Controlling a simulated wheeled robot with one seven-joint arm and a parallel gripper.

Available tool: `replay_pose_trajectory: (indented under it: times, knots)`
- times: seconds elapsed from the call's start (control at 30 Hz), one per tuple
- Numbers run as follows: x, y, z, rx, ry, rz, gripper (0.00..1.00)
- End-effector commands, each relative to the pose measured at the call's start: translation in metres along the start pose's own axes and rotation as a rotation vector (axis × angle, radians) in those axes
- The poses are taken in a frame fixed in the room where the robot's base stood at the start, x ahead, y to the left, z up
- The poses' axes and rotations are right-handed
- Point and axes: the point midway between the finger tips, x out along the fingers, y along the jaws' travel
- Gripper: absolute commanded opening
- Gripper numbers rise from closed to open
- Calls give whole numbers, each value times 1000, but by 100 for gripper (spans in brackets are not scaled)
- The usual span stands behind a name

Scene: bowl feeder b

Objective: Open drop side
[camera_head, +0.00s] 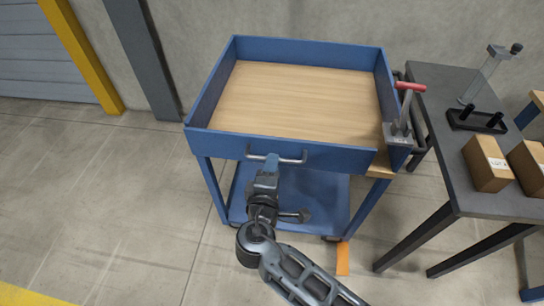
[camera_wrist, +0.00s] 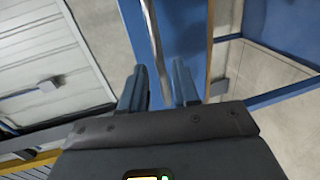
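A blue cart has a wooden tray floor (camera_head: 300,100) and blue walls. Its front wall is the drop side (camera_head: 335,158), which stands upright. A grey bar handle (camera_head: 293,161) is fixed to its outer face. My gripper (camera_head: 271,163) is at the handle, in front of the drop side. In the wrist view the two fingers are apart, and the handle bar (camera_wrist: 153,42) runs into the gap between them; contact cannot be told. A clamp with a red lever (camera_head: 409,87) is at the front right corner; its lever points up.
A dark table (camera_head: 436,92) stands close to the cart's right, with cardboard boxes (camera_head: 487,164), a black holder (camera_head: 477,120) and a metal lever clamp (camera_head: 488,72) on it. The cart has a lower blue shelf (camera_head: 325,197). The floor at left is clear.

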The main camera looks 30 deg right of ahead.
Motion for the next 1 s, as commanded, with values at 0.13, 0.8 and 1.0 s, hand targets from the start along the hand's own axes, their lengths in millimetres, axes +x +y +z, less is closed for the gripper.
replay_pose_trajectory:
  times: [0.13, 0.8, 1.0]
  knots:
    - [21, 1, 0, 1, -2, 0, 31]
    - [37, -1, 0, 1, 1, -2, 12]
    - [37, -1, 0, 1, 1, -2, 0]
